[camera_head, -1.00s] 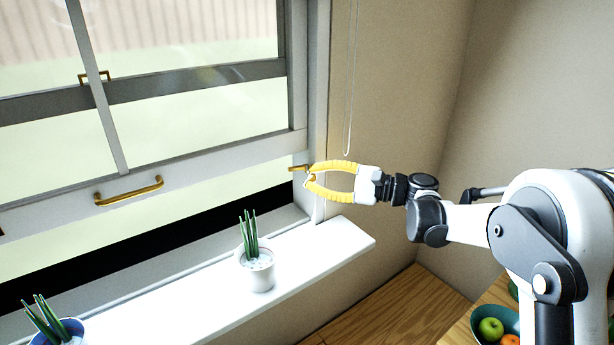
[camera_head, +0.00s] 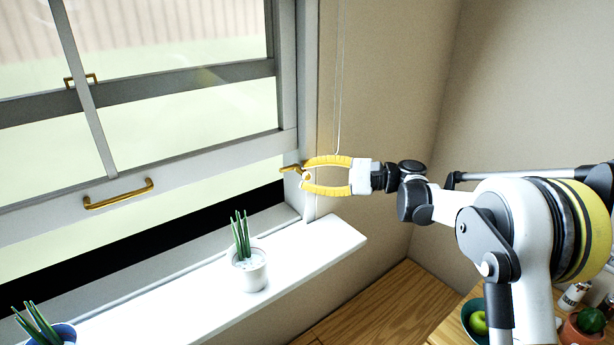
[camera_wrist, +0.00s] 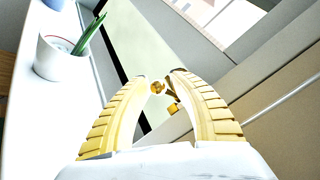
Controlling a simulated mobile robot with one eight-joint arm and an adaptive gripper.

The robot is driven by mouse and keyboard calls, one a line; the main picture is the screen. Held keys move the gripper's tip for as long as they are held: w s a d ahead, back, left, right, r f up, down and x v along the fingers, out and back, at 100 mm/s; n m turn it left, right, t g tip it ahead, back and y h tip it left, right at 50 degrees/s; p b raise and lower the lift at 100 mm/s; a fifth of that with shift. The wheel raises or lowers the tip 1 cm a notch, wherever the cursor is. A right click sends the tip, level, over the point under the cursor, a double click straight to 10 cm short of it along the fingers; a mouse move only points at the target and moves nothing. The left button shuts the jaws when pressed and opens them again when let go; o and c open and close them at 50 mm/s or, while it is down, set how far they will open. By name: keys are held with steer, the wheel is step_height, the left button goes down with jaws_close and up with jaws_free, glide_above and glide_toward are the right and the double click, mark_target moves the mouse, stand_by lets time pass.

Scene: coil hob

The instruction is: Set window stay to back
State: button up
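The window stay (camera_head: 291,169) is a small brass fitting at the right end of the lower window sash, beside the frame. My gripper (camera_head: 304,176) has yellow ribbed fingers and reaches in from the right, with its tips at the stay's right end. In the wrist view the fingertips (camera_wrist: 160,76) stand apart, with brass parts of the stay (camera_wrist: 173,108) showing in and just below the gap. The fingers look open around or just in front of the stay. I cannot tell whether either tip touches it. The fingers partly hide its mount.
A white sill (camera_head: 313,246) runs below the window, with a potted plant (camera_head: 249,272) on it and a blue pot (camera_head: 62,334) further left. A brass pull handle (camera_head: 118,194) is on the sash. A cord (camera_head: 339,90) hangs above my gripper. A green apple (camera_head: 478,322) lies lower right.

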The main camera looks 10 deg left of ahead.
steer(key=shift+o, duration=1.1)
steer(key=w+d, duration=0.1)
steer(key=d, duration=1)
steer(key=shift+w+d, duration=0.4)
